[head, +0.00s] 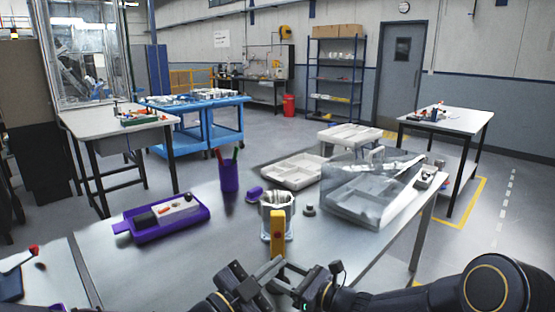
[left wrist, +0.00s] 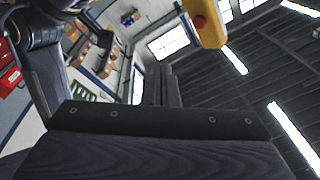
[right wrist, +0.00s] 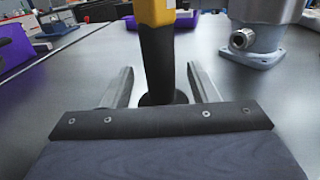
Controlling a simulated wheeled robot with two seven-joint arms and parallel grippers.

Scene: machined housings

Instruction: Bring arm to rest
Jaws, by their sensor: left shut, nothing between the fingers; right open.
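A yellow tool with a red spot (head: 277,232) stands upright near the table's front edge in the head view. In the right wrist view its dark lower part (right wrist: 158,65) lies between the spread fingers of my right gripper (right wrist: 161,72), which is open; contact is not visible. My left gripper (head: 248,279) is low in the middle of the head view, close to the tool and my right gripper. Its fingers (left wrist: 171,78) are together and empty, against the ceiling. The tool's yellow end (left wrist: 207,22) shows at the top of the left wrist view.
A metal housing (head: 268,222) stands just behind the tool. A purple tray (head: 165,229), a purple pen cup (head: 229,177), a pale divided tray (head: 290,172) and a clear bin (head: 372,196) stand on the table (head: 170,275). The table's left front is mostly bare.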

